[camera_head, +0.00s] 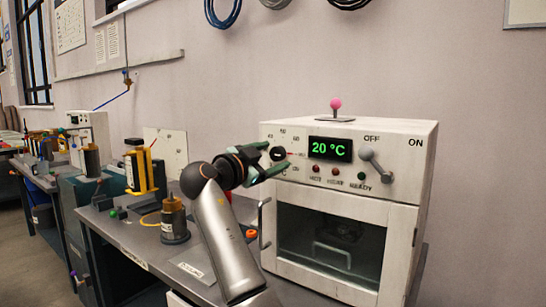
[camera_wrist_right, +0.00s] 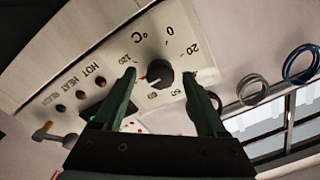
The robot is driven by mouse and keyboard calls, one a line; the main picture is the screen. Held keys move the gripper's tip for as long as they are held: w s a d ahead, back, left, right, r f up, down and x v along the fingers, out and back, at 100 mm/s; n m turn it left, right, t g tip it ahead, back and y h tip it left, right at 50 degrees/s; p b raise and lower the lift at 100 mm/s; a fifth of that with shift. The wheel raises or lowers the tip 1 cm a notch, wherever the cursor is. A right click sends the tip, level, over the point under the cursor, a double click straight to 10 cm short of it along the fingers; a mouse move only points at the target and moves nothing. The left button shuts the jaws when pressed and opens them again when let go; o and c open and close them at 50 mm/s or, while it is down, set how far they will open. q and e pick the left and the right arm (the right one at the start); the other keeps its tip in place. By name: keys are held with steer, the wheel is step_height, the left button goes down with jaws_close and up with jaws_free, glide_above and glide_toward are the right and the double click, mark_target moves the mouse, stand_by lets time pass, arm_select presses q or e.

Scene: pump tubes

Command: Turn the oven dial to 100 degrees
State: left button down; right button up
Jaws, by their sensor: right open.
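The white oven (camera_head: 355,128) stands on the bench at the right. Its green display (camera_head: 330,149) reads 20 °C. The black round dial (camera_head: 278,153) is at the front panel's left, partly hidden by my gripper; the wrist view shows the dial (camera_wrist_right: 160,74) clearly, with a red mark at its edge and numbers around it. My right gripper (camera_wrist_right: 159,82) is open, one finger on each side of the dial; I cannot tell whether they touch it. In the head view the right gripper (camera_head: 276,157) reaches the panel from the left. My left gripper is out of view.
A silver lever (camera_head: 375,165) sits at the panel's right, by OFF and ON labels. A pink-knobbed stick (camera_head: 335,108) rises from the oven top. The glass door (camera_head: 330,240) is shut. A grey weight-like cylinder (camera_head: 174,222) and a yellow-black device (camera_head: 139,170) stand left.

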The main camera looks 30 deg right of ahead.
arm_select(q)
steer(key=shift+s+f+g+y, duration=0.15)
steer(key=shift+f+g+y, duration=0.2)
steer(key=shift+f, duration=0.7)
arm_select(e)
steer(key=v, duration=1.1)
steer(key=shift+a, duration=0.35)
steer(key=shift+s, duration=0.1)
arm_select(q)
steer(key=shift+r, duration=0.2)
